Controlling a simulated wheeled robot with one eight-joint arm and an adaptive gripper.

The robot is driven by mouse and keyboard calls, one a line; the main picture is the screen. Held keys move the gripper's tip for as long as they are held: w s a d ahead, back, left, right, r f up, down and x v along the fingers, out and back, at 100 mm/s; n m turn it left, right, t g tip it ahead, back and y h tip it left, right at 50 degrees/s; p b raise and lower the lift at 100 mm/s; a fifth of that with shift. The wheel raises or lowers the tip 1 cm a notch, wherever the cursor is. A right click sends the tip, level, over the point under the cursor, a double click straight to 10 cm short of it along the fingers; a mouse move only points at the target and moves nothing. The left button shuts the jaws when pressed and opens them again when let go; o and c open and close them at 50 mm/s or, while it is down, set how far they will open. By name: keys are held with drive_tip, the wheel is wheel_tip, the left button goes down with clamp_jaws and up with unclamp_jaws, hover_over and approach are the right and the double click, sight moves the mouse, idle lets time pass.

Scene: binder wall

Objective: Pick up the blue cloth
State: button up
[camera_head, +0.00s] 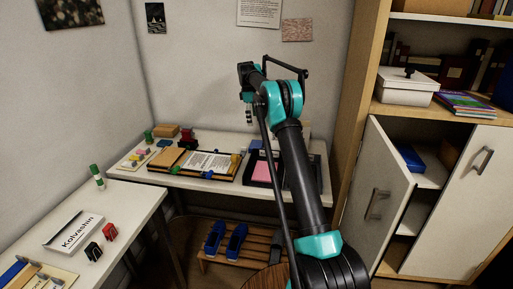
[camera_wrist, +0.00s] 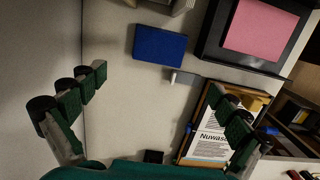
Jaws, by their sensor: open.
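A flat blue rectangle (camera_wrist: 160,46), which looks like the blue cloth, lies on the pale desk in the upper middle of the wrist view. A bit of blue (camera_head: 255,145) behind the black tray in the head view seems to be the same thing, partly hidden by my arm. My gripper (camera_wrist: 158,84) is open and empty, with its green-padded fingers spread wide to left and right. The blue rectangle lies beyond the fingertips, apart from them. In the head view my gripper (camera_head: 248,116) points down above the back of the desk.
A black tray (camera_head: 247,181) with pink paper (camera_wrist: 261,27) stands beside the blue rectangle. A framed board with a printed sheet (camera_head: 208,163) lies to its left in the head view. A wall stands close behind the desk. An open cabinet door (camera_head: 372,190) is at the right.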

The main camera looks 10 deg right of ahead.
sight(256, 144)
drive_tip(key=f, duration=0.4)
drive_tip(key=d+f, duration=0.1)
drive_tip(key=f, duration=0.8)
drive_tip(key=shift+s+d+f, duration=0.2)
drive_tip(key=shift+d+f, duration=0.1)
drive_tip(key=shift+f, duration=0.05)
drive_tip(key=c, duration=0.8)
drive_tip(key=shift+r, duration=0.1)
